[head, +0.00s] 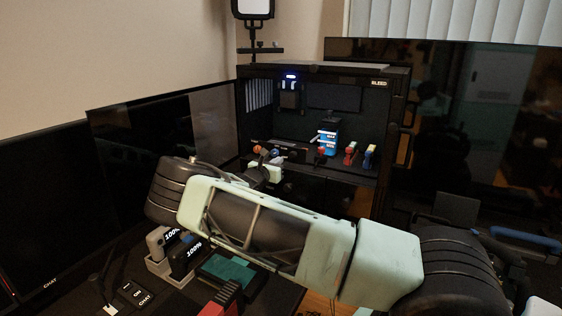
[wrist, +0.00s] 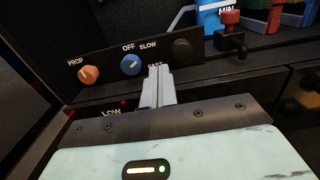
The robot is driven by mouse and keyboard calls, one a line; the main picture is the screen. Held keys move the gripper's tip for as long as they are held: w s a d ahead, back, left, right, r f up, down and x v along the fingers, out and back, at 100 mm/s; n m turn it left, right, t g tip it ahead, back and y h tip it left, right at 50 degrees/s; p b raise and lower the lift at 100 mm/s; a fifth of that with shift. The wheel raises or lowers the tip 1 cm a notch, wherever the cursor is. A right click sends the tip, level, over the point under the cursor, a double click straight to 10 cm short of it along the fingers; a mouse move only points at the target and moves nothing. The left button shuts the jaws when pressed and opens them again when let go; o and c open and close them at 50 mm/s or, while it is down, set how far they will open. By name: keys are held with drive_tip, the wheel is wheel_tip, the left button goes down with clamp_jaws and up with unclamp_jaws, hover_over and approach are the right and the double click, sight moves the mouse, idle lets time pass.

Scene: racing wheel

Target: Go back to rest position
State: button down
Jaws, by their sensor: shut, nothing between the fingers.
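My gripper (wrist: 157,88) is shut and empty in the wrist view, its two pale fingers together. The fingertips are in front of a dark control panel (wrist: 108,60), just right of and below a blue knob (wrist: 131,64) and partly over a printed label. I cannot tell whether they touch the panel. An orange knob (wrist: 88,74) is further left and a dark knob (wrist: 181,48) is to the right. In the head view my arm stretches from the lower right across the middle, and my gripper (head: 268,168) is small at the front of the black cabinet (head: 395,120).
A blue-and-white container (head: 327,140) and red and blue-yellow items (head: 361,155) stand on the cabinet shelf. A red-topped valve (wrist: 231,30) is right of the panel. Dark monitors (head: 150,130) stand left. Battery-like blocks (head: 163,240) and a green item (head: 228,270) lie below my arm.

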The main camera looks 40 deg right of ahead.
drive_tip(key=b+v, duration=0.1)
drive_tip(key=v, duration=0.7)
drive_tip(key=shift+a+f+b, duration=0.2)
drive_tip(key=shift+a+b, duration=0.1)
drive_tip(key=shift+b, duration=0.05)
